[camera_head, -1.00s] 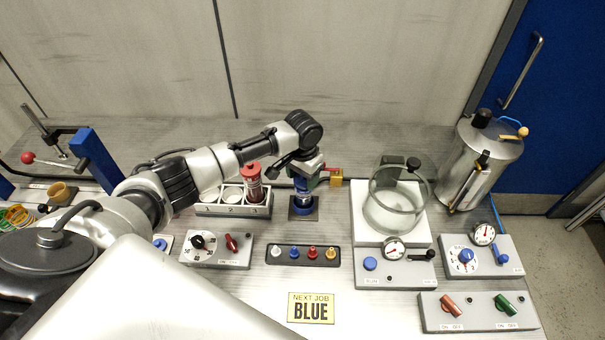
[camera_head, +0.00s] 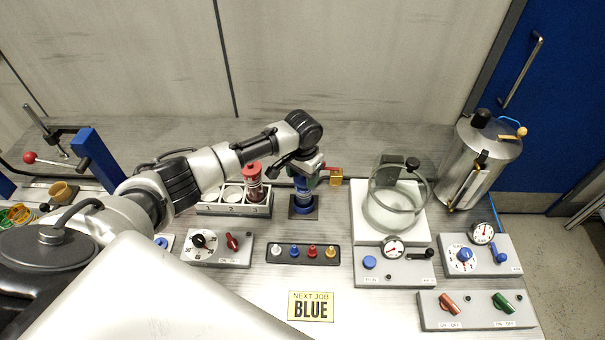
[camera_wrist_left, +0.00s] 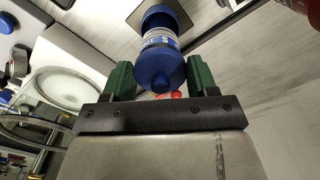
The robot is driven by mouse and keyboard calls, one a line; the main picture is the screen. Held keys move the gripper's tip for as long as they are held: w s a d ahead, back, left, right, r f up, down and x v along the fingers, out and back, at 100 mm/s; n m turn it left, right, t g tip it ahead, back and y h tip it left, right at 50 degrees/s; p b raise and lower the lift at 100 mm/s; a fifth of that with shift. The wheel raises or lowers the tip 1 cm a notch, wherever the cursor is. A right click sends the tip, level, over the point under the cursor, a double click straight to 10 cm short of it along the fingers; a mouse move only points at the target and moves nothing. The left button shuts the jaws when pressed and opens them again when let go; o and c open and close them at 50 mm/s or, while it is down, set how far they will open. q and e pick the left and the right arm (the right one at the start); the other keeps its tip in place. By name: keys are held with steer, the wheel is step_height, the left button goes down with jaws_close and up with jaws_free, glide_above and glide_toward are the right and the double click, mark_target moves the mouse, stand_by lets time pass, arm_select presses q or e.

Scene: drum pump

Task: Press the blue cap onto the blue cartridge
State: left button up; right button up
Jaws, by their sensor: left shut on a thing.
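The blue cartridge (camera_head: 302,190) stands upright on a dark square base (camera_head: 303,211) near the middle of the bench. It also shows in the left wrist view as a pale, labelled body (camera_wrist_left: 160,40). The blue cap (camera_wrist_left: 160,72) sits at the cartridge's top end, in line with it. Any gap between them is too small to tell. My left gripper (camera_wrist_left: 160,82) is over the cartridge, its green fingers on both sides of the cap and shut on it. In the head view the gripper (camera_head: 305,170) largely hides the cap. My right gripper is out of view.
A white rack (camera_head: 232,209) holding a red cartridge (camera_head: 254,180) stands close on the left. A glass vessel (camera_head: 397,205) stands on the right. A tray of small coloured pegs (camera_head: 303,255) and a sign reading BLUE (camera_head: 311,306) lie in front.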

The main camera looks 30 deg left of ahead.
arm_select(q)
steer(key=o, duration=1.2)
steer(key=shift+r+p, duration=1.3)
steer(key=shift+p, duration=0.15)
steer(key=shift+r, duration=2.2)
jaws_close()
steer(key=shift+f, duration=0.35)
